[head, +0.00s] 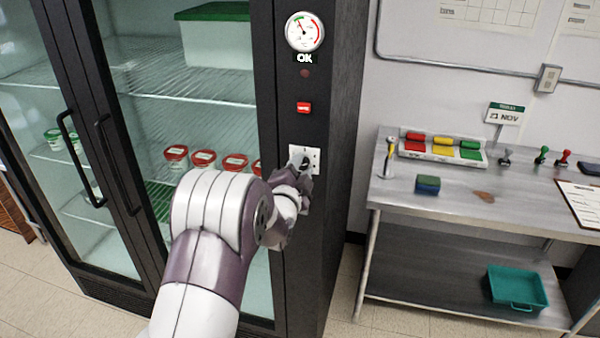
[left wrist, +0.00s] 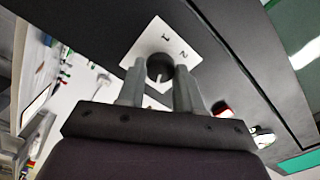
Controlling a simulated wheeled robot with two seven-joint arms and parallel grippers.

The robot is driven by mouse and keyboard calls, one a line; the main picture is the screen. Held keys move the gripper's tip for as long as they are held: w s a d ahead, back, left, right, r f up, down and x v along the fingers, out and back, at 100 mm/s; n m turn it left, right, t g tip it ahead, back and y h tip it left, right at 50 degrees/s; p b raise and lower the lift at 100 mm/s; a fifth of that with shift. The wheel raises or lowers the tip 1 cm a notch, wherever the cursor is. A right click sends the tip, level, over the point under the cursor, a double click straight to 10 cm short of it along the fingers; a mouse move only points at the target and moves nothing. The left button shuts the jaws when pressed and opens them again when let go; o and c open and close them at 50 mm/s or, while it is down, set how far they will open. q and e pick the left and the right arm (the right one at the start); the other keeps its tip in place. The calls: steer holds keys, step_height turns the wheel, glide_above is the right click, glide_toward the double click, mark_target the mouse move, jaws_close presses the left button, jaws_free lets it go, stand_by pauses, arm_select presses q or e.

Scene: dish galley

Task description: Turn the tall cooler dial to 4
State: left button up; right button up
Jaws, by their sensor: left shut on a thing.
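The tall cooler (head: 340,120) stands at the left and centre of the head view, with glass doors and a dark frame. Its dial plate (head: 315,155) is a white square on the dark side panel. In the left wrist view the dial knob (left wrist: 160,66) is dark and round, on the white plate with a 1 and a 2 showing; the other marks are hidden. My left gripper (head: 303,165) is at the dial, its fingers (left wrist: 158,90) on either side of the knob and shut on it. My right gripper is not in view.
A round gauge (head: 304,32), an OK label and a red switch (head: 303,107) are above the dial. A steel table (head: 450,205) to the right holds coloured blocks, stamps and a clipboard. A teal bin (head: 517,288) sits on its lower shelf.

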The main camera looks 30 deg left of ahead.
arm_select(q)
steer(key=shift+r, duration=0.15)
steer(key=o, duration=1)
steer(key=shift+d, duration=0.1)
steer(key=shift+s, duration=0.25)
steer(key=b+v, duration=0.3)
steer(key=v, duration=0.9)
steer(key=shift+s, duration=0.1)
